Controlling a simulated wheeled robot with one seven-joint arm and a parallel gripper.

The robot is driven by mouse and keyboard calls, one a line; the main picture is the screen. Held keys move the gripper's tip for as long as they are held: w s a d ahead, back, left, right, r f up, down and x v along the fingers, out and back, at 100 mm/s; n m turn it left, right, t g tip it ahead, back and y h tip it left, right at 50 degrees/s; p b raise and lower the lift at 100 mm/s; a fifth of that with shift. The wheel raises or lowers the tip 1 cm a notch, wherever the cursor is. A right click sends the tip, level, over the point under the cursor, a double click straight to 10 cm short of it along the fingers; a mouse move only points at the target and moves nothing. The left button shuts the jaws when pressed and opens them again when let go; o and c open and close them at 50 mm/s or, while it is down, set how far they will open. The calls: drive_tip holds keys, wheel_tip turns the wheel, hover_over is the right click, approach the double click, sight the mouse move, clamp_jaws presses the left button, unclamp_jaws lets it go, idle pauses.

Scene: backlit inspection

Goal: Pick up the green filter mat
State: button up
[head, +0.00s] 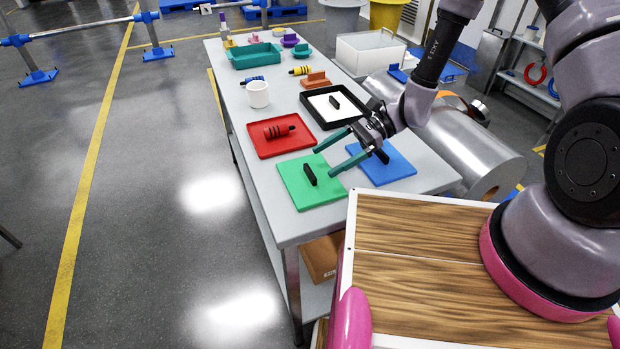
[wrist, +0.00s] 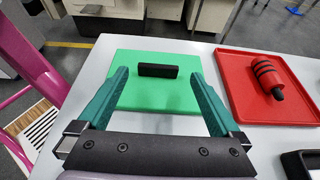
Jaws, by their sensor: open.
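The green filter mat (head: 298,193) is a flat square with a black block handle (head: 310,174) on top. It lies at the near end of the grey table, and it also shows in the wrist view (wrist: 135,96) with its handle (wrist: 158,71) upright. My gripper (head: 325,161) has two teal fingers, open and empty. In the head view the fingers reach over the gap between the green mat and the blue mat. In the wrist view the gripper (wrist: 158,78) points toward the green mat, with the black handle between the two fingertips and apart from them.
A red tray (head: 262,152) with a black-banded red part lies behind the green mat. A blue mat (head: 397,167) with a black handle lies to its right. A black-rimmed white tray (head: 352,118) and a white cup (head: 258,94) stand farther back. The table's left edge is near.

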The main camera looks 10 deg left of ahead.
sight(310, 171)
drive_tip(key=shift+x, duration=3.1)
drive_tip(key=shift+d+f, duration=0.1)
drive_tip(key=c, duration=1.2)
drive_tip(key=shift+c, duration=0.2)
